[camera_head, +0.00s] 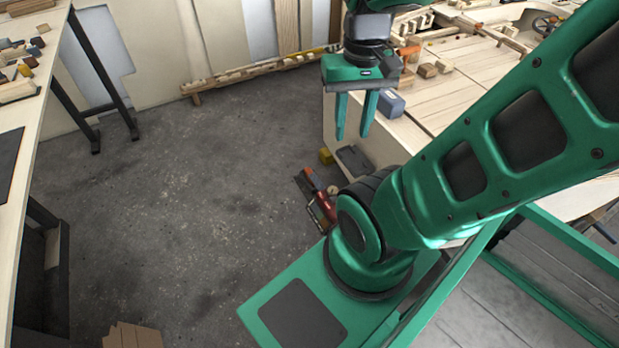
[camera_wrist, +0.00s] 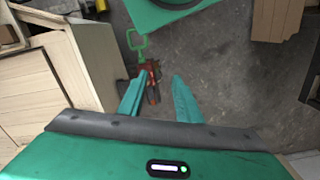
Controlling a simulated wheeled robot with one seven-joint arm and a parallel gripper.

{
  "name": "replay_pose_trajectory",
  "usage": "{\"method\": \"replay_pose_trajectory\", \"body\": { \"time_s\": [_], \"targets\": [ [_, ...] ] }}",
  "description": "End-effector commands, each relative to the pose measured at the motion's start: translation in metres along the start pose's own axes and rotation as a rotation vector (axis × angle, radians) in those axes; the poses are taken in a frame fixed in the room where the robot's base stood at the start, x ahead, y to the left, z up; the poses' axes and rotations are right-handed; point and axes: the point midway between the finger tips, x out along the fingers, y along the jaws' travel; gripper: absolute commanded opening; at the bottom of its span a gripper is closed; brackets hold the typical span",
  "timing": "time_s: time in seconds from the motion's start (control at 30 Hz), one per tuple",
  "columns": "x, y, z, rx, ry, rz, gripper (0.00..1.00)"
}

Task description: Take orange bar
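A small orange piece (camera_head: 410,50) shows just right of my wrist in the head view, on or above the plywood bench; my wrist partly hides it, and I cannot tell if it is the orange bar. My gripper (camera_head: 352,137) points down, its two green fingers apart with nothing between them, beside the bench's left edge. The wrist view shows the open fingers (camera_wrist: 158,82) too. A red-orange tool (camera_wrist: 152,84) lies on the floor well below them. The same tool (camera_head: 316,197) shows on the floor beside my base in the head view.
The plywood bench (camera_head: 465,75) carries several wooden blocks and a blue-grey block (camera_head: 390,103) close to my gripper. A yellow block (camera_head: 326,156) is low by the bench's side. A workbench (camera_head: 30,125) stands at left. The grey floor between is mostly clear.

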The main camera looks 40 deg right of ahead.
Motion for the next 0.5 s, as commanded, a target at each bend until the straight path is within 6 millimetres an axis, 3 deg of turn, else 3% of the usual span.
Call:
{"method": "replay_pose_trajectory", "body": {
  "time_s": [0.03,0.17,0.3,0.5],
  "targets": [
    [0.000,0.000,0.000,0.000,0.000,0.000,0.38],
    [-0.005,0.006,0.005,0.014,0.013,-0.001,0.69],
    [-0.005,0.006,-0.021,0.075,0.015,0.029,1.00],
    [0.003,0.005,-0.082,0.220,0.038,0.093,1.00]
  ]
}}
